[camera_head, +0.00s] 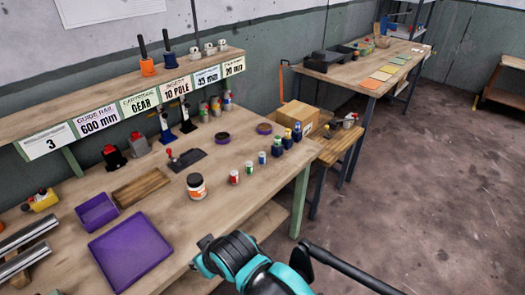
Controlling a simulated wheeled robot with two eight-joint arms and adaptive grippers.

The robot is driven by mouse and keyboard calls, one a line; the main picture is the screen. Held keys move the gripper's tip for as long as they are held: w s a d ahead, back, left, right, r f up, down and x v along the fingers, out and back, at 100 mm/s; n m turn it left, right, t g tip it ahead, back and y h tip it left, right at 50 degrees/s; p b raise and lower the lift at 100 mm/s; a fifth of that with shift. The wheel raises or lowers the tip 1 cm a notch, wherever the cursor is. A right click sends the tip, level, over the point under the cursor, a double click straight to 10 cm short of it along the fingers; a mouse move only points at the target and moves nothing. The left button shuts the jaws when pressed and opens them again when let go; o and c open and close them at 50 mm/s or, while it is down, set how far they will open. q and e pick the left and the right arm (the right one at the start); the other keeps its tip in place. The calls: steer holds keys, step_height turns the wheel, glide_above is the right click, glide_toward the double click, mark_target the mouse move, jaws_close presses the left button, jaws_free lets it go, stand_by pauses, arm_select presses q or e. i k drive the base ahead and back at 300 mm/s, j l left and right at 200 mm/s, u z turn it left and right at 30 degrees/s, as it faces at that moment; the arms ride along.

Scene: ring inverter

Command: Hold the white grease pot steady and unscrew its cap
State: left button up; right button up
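The white grease pot (196,190) stands upright on the wooden workbench, near its middle. It has an orange-marked label. Its black cap (195,179) sits on top. Nothing is touching the pot. A teal and black arm of mine enters at the bottom centre, nearer than the pot and apart from it. I can make out no gripper fingers on it. My other arm does not show.
Small red, green and blue-marked containers (249,167) stand right of the pot. A dark plate with a red knob (187,159) lies behind it. A wooden tray (140,188) and purple trays (130,252) lie to the left. Bench space directly around the pot is clear.

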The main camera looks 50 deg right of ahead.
mark_target(198, 192)
steer(key=l, duration=1.5)
steer(key=k+l+u, duration=0.1)
steer(key=l, duration=1.35)
